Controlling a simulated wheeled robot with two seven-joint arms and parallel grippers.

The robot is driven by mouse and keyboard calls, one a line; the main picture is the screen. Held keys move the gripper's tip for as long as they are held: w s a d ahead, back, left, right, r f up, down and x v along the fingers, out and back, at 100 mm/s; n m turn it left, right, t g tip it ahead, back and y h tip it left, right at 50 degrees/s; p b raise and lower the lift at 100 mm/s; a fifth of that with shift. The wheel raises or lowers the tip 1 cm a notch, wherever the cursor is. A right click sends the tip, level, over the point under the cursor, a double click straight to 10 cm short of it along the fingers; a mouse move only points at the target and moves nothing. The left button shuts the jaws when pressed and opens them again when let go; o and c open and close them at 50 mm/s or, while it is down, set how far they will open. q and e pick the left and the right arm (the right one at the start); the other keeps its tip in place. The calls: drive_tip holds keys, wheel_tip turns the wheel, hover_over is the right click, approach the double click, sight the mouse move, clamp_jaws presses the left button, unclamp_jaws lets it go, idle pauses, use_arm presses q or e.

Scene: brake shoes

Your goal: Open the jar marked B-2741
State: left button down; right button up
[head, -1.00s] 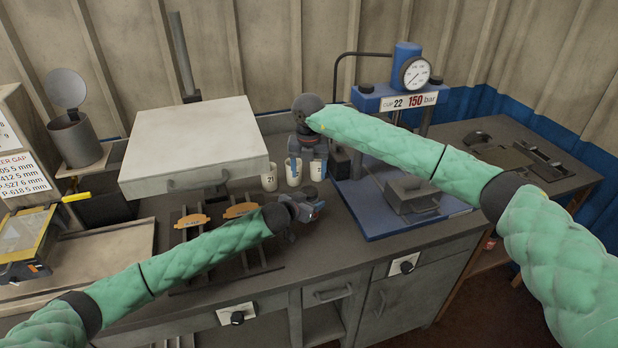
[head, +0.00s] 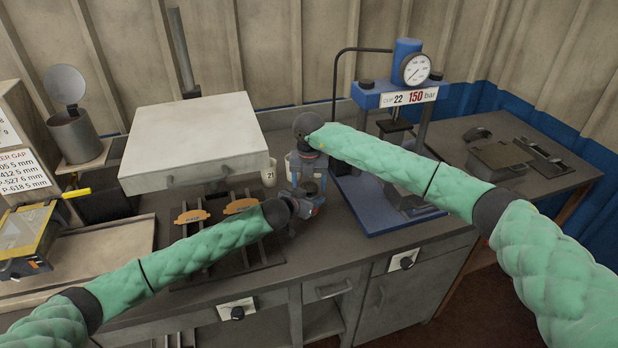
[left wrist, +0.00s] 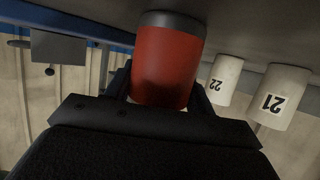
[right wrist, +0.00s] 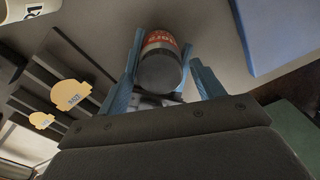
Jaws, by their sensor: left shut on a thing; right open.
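A red jar (left wrist: 165,70) with a dark end cap stands between the black fingers of my left gripper (left wrist: 163,88), which is shut on it. In the right wrist view the jar's dark round lid (right wrist: 159,72) faces the camera, and part of a red label with pale lettering shows; I cannot read the mark in full. The blue fingers of my right gripper (right wrist: 166,52) are open, one on each side of the lid, with gaps visible. In the head view my right gripper (head: 303,160) is just above my left gripper (head: 305,203); the jar is mostly hidden there.
White cups 21 (left wrist: 281,95) and 22 (left wrist: 223,80) stand close by. A blue press (head: 395,98) with a gauge is to the right. A grey-white box (head: 195,145) and a rack with tan shoes (head: 190,216) are to the left.

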drive_tip(key=c, duration=1)
drive_tip(key=o, duration=1.1)
drive_tip(key=shift+r, duration=0.1)
drive_tip(key=shift+r, duration=2.2)
use_arm(q)
drive_tip(key=shift+c, duration=2.4)
unclamp_jaws()
drive_tip(key=shift+o, duration=0.2)
drive_tip(key=shift+s, duration=0.1)
use_arm(e)
drive_tip(key=shift+f, duration=0.1)
